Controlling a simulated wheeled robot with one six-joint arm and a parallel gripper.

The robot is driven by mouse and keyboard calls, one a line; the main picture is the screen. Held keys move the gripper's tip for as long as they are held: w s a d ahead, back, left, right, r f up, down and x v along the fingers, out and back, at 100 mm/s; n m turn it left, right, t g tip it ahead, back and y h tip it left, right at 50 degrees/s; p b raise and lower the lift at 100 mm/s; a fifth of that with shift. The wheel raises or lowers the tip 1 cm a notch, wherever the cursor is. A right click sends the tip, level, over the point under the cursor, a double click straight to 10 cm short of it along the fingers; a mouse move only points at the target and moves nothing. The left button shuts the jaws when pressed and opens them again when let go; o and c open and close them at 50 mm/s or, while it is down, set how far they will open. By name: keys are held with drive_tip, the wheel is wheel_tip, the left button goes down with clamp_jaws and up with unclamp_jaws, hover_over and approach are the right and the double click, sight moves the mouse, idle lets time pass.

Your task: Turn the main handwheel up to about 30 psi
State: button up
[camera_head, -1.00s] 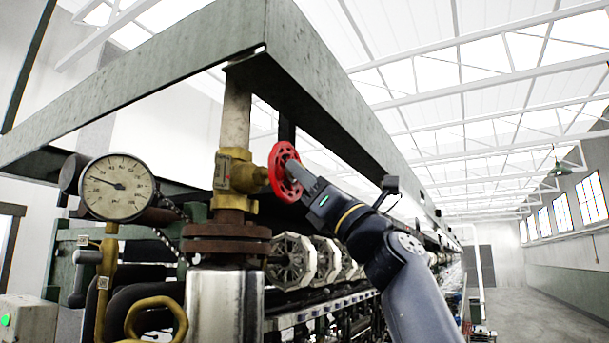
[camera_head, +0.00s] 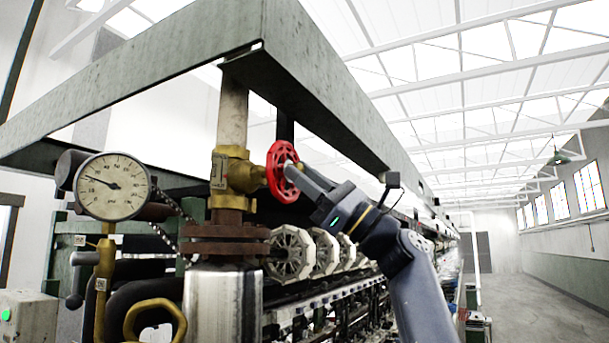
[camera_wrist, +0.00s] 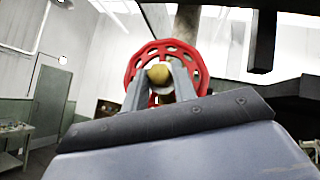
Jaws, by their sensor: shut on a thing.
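The red main handwheel (camera_head: 275,168) stands upright on the right side of a brass valve (camera_head: 232,174) on a vertical pipe. My gripper (camera_head: 292,172) is at the wheel's right face and is shut on it. In the wrist view, my gripper's two fingers (camera_wrist: 160,82) lie on either side of the brass hub at the middle of the red wheel (camera_wrist: 197,62). The exact contact of the fingertips is partly hidden. The round pressure gauge (camera_head: 113,187) is left of the valve. Its black needle points left and slightly up; its numbers are too small to read surely.
A green steel beam frame (camera_head: 330,90) runs above the valve and my arm. A rusty flange (camera_head: 226,240) and a shiny metal cylinder (camera_head: 222,305) stand below. Pale reels (camera_head: 290,254) line the machine behind. The aisle at the right is clear.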

idle(0.4)
drive_tip(key=o, duration=0.9)
drive_tip(key=shift+f, duration=0.1)
drive_tip(key=shift+b+v, duration=2.65)
drive_tip(key=shift+v, duration=2.7)
